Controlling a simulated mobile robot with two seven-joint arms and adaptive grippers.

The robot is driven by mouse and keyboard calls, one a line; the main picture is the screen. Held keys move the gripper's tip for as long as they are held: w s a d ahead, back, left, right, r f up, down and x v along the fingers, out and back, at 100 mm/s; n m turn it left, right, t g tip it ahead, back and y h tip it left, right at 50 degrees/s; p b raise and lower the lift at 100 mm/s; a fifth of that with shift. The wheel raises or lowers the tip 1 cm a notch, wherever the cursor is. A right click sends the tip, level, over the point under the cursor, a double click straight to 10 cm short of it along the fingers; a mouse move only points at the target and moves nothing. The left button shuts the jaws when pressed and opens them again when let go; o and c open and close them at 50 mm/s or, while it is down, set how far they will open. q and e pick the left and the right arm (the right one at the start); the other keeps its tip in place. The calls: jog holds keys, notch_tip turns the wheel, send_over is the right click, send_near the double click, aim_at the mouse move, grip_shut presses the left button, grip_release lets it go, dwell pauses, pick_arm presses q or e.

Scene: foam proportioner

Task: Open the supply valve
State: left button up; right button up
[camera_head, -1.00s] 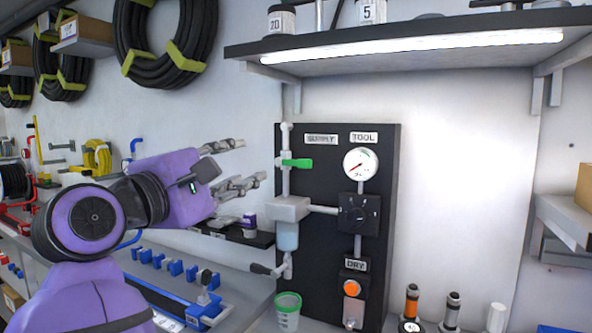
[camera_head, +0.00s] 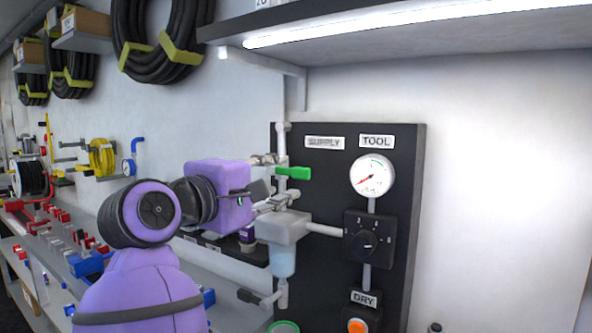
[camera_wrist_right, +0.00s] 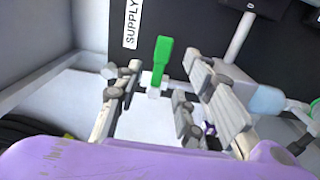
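The supply valve's green lever handle (camera_head: 293,172) is on the white vertical pipe (camera_head: 282,146) at the left of the black panel (camera_head: 408,220). The handle sticks out sideways to the right, across the pipe. It also shows green in the right wrist view (camera_wrist_right: 162,58). My right gripper (camera_head: 277,181) is open beside the pipe, one finger above the handle's level and one below. In the right wrist view, the handle lies between the spread fingertips, with gaps on both sides and no clear contact. My left gripper is out of view.
The "SUPPLY" label (camera_head: 324,142) is above the valve. A pale filter body (camera_head: 283,229) is just below the gripper. A dial gauge (camera_head: 372,176) and a black knob (camera_head: 368,239) are to the right. A lit shelf (camera_head: 400,50) overhangs the panel.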

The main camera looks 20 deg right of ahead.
aim_at(292, 173)
jog(key=p+x, duration=0.1)
jog(key=x, duration=0.5)
grip_shut()
